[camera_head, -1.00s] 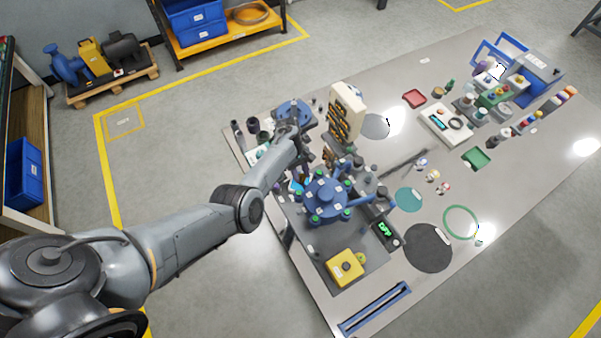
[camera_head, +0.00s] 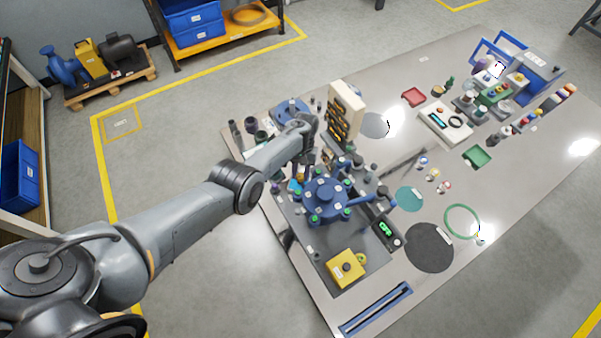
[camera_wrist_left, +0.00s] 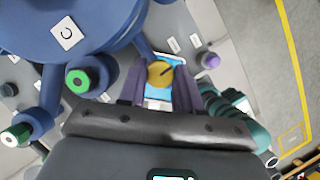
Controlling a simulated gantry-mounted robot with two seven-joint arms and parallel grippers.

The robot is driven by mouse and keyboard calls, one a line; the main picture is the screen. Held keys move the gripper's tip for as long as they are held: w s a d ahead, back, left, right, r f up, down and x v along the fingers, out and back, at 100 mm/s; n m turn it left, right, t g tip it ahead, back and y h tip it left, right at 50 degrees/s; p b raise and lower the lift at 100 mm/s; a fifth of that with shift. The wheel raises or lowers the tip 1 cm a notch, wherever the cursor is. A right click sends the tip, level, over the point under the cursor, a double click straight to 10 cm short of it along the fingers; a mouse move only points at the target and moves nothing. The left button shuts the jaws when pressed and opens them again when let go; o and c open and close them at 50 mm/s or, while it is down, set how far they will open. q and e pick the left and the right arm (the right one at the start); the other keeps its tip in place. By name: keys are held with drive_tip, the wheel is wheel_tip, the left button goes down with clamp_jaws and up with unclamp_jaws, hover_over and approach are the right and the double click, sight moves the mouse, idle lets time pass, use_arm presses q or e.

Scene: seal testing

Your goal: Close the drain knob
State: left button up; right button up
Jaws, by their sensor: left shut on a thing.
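A brass-yellow round knob (camera_wrist_left: 160,73) with a dark line on its face sits between the two fingers of my left gripper (camera_wrist_left: 160,88) in the left wrist view. I take it as the drain knob; the label is too small to read. The fingers are closed on its sides. In the head view my left gripper (camera_head: 308,168) points down beside the blue round vessel (camera_head: 325,198), and the knob is hidden there. The vessel also shows in the left wrist view (camera_wrist_left: 30,25). My right gripper is not in view.
Near the gripper are a green-faced knob (camera_wrist_left: 78,80), a purple knob (camera_wrist_left: 209,60) and teal ribbed parts (camera_wrist_left: 232,112). A cream panel (camera_head: 346,98) stands just behind the gripper. A yellow box (camera_head: 346,268) and green display (camera_head: 386,230) lie in front.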

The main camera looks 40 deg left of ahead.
use_arm(q)
drive_tip(key=shift+m, duration=0.4)
drive_tip(key=o, duration=1)
drive_tip(key=shift+o, duration=0.2)
drive_tip(key=shift+w+r, duration=0.1)
drive_tip(key=shift+w+r, duration=0.1)
drive_tip(key=shift+r, duration=0.2)
drive_tip(key=p+v, duration=0.1)
drive_tip(key=v, duration=0.9)
